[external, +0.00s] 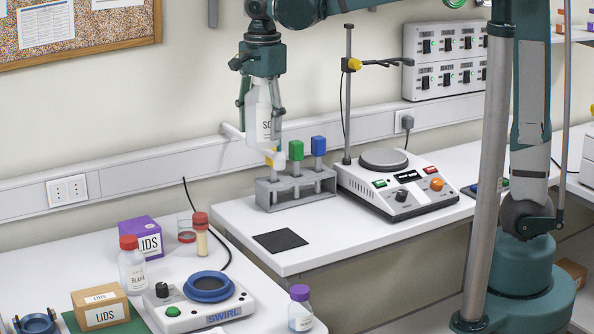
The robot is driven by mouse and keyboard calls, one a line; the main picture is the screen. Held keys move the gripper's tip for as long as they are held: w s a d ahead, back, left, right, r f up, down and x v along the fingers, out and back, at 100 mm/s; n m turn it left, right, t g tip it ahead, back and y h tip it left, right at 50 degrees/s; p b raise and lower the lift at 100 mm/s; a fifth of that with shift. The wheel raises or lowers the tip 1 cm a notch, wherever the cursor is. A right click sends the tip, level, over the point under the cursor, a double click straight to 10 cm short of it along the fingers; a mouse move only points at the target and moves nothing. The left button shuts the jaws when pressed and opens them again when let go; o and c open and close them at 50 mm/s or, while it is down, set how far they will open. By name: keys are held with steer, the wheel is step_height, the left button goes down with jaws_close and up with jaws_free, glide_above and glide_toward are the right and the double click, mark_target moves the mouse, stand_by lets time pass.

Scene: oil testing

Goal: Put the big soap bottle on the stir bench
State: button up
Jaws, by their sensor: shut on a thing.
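My gripper (262,102) is shut on a white bottle (264,122) with dark lettering that begins "SO", the soap bottle. It holds the bottle roughly upright by its sides, in front of the wall. In the picture the bottle's lower end overlaps the yellow-capped tube in the rack; I cannot tell the gap between them. The white middle bench (225,222), which carries a stirrer with a round plate (400,185), appears to be the stir bench. A black square mat (280,240) lies bare on its front left part.
A grey rack (295,187) with yellow-, green- and blue-capped tubes stands below the bottle. A clamp stand (348,95) rises behind the stirrer. The lower left bench holds a swirl device (208,290), boxes of lids and small bottles. The bench around the mat is clear.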

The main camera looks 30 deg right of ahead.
steer(key=w+d+f+m+b, duration=0.1)
steer(key=w+d+m+b, duration=0.1)
steer(key=d, duration=1.2)
steer(key=w+d+m+b, duration=0.1)
steer(key=d+m+b, duration=0.1)
steer(key=d, duration=1.3)
steer(key=s+d+f+m, duration=0.1)
steer(key=d+f+m, duration=0.15)
steer(key=d, duration=0.75)
steer(key=s+d+f+m, duration=0.2)
steer(key=d+f, duration=0.1)
steer(key=d, duration=0.7)
steer(key=s+d+f+m, duration=0.1)
steer(key=d+f+m, duration=0.15)
steer(key=d, duration=0.75)
steer(key=w+d+f+m+p, duration=0.1)
steer(key=w+d+f+p, duration=0.4)
steer(key=w, duration=0.3)
steer(key=w+d+f+m+p, duration=0.1)
steer(key=w+d+f+p, duration=0.5)
steer(key=w+f, duration=0.2)
steer(key=shift+w+d+m, duration=0.3)
steer(key=shift+w+m, duration=0.1)
steer(key=shift+w, duration=0.35)
steer(key=shift+f, duration=2.45)
